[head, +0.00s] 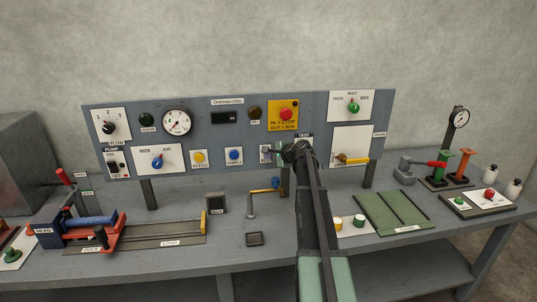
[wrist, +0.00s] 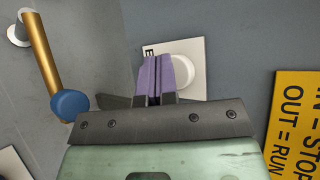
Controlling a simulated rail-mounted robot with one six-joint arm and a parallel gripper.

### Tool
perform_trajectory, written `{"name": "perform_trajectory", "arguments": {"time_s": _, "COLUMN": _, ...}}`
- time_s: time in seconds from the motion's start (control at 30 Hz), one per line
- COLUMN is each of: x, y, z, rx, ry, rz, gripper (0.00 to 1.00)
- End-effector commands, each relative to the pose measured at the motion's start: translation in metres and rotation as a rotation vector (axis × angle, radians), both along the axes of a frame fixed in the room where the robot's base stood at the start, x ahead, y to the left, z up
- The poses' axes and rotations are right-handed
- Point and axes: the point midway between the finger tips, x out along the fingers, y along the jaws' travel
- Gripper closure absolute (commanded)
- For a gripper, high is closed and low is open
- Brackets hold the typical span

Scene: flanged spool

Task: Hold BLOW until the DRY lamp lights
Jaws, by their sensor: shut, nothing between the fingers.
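The DRY lamp (head: 255,112) is a dark amber dome on the upper panel and looks unlit. My gripper (head: 280,153) is at the panel's lower middle, below the yellow stop plate. In the wrist view my gripper's purple fingertips (wrist: 157,62) are shut together with nothing between them. They are in front of a white plate with a round white button (wrist: 184,73), overlapping the button's left side. Whether they touch or press it I cannot tell. The plate's label is mostly hidden, so I cannot read BLOW on it.
A yellow button (head: 198,157) and a blue button (head: 234,155) sit left of my gripper. The yellow stop plate (head: 272,115) with its red knob is above. A brass pipe with a blue end (wrist: 70,103) stands out at left in the wrist view.

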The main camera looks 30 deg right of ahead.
Motion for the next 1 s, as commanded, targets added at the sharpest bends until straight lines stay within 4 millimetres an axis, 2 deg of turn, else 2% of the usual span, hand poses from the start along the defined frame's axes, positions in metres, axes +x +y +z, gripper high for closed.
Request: {"name": "perform_trajectory", "arguments": {"time_s": 1.0, "x": 0.0085, "y": -0.0038, "z": 0.0000, "rx": 0.000, "ry": 0.000, "rz": 0.000, "gripper": 1.00}}
